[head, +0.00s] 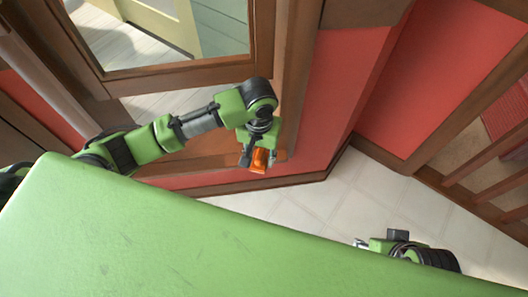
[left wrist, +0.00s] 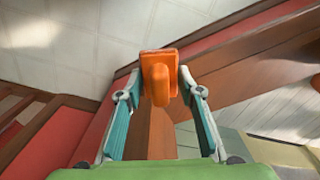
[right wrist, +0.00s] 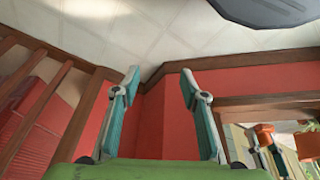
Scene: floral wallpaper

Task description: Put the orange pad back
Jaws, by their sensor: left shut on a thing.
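The orange pad (head: 259,162) is in my left gripper (head: 252,157), in front of the wooden trim at the foot of a window-like frame. In the left wrist view the orange pad (left wrist: 159,80) sits between the two fingertips of the left gripper (left wrist: 160,84). Its far side is hidden. The orange pad (right wrist: 264,128) also shows small at the right of the right wrist view. My right gripper (right wrist: 158,82) is open, with nothing between its fingers. In the head view it shows only partly, low on the right.
Brown wooden trim (head: 225,163) and a red wall (head: 335,90) stand close around the pad. A wooden railing (head: 485,160) is at the right. Pale tiled floor (head: 345,195) lies clear below. A large green surface of mine fills the front of the head view.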

